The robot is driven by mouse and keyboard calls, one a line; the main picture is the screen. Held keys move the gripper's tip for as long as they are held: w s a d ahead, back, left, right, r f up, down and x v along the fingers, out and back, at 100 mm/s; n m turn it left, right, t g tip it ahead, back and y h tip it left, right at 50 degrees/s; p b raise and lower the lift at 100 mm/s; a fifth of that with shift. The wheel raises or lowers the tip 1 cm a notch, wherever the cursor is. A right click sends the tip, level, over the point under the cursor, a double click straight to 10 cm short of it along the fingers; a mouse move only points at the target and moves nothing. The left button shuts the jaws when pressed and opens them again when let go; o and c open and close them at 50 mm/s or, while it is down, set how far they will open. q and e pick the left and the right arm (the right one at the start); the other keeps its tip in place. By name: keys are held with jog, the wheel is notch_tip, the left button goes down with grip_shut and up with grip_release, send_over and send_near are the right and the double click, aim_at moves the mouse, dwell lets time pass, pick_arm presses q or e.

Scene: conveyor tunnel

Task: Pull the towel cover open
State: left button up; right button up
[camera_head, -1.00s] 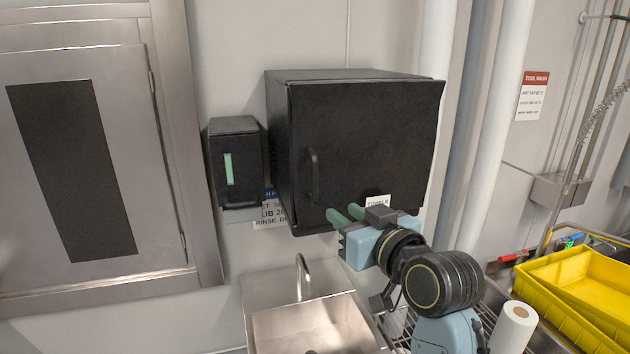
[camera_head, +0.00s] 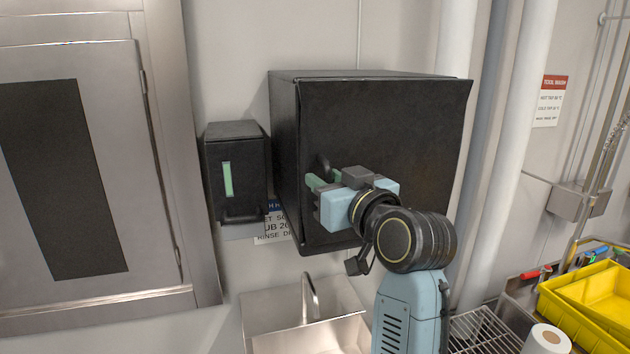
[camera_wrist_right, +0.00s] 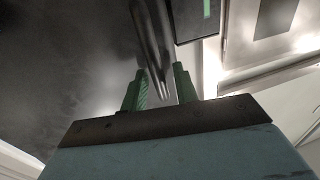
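The towel cover (camera_head: 400,115) is the dark front panel of a black box on the wall, and it looks closed. Its handle (camera_head: 322,165) stands upright near the cover's left edge, its lower part hidden by my gripper. My right gripper (camera_head: 318,182) is at the handle in the head view. In the right wrist view the handle (camera_wrist_right: 153,50) reaches down between the two green fingers of my right gripper (camera_wrist_right: 161,90). The fingers are apart with gaps beside the handle, so the gripper is open around it. My left gripper is not in view.
A smaller black dispenser (camera_head: 236,170) with a green strip hangs just left of the box. A steel sink (camera_head: 300,318) is below. Yellow trays (camera_head: 590,300) and a paper roll (camera_head: 547,340) stand at lower right. A steel door (camera_head: 90,150) is at left.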

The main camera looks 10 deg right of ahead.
jog(key=shift+w, duration=0.15)
grip_shut()
dwell(0.4)
